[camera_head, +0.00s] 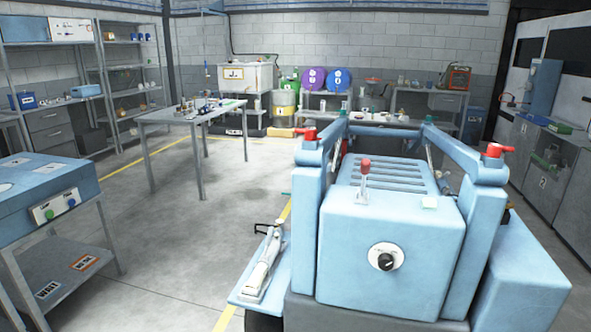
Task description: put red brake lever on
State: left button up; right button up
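A light blue machine (385,245) stands close in front of me, right of centre. A small upright lever with a red knob (365,164) rises from its top, near the left side. I cannot tell which of the three is the brake lever, or whether any is on. A black dial (386,261) is on the machine's front face. Neither of my grippers is in view.
A grey tool (263,266) lies on a blue side tray at the machine's left. A blue cabinet (40,190) on a stand is at the left. A grey worktable (190,118) with parts stands behind. Open floor (170,240) lies between cabinet and machine.

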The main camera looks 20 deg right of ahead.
aim_at(364, 179)
jog(key=l+u, duration=0.15)
jog(key=l, duration=0.3)
jog(key=k+l+u, duration=0.15)
jog(key=l, duration=0.3)
jog(key=l+u, duration=0.2)
jog(key=l, duration=0.25)
jog(key=k+l+u, duration=0.15)
jog(key=l, duration=0.3)
jog(key=k+l+u, duration=0.15)
jog(key=l, duration=0.25)
jog(key=k+l+u, duration=0.15)
jog(key=l, duration=0.25)
jog(key=k+l, duration=0.15)
jog(key=l, duration=0.25)
jog(key=k+l, duration=0.15)
jog(key=l, duration=0.2)
jog(key=k+l, duration=0.2)
jog(key=l, duration=0.2)
jog(key=k+l, duration=0.15)
jog(key=l, duration=0.2)
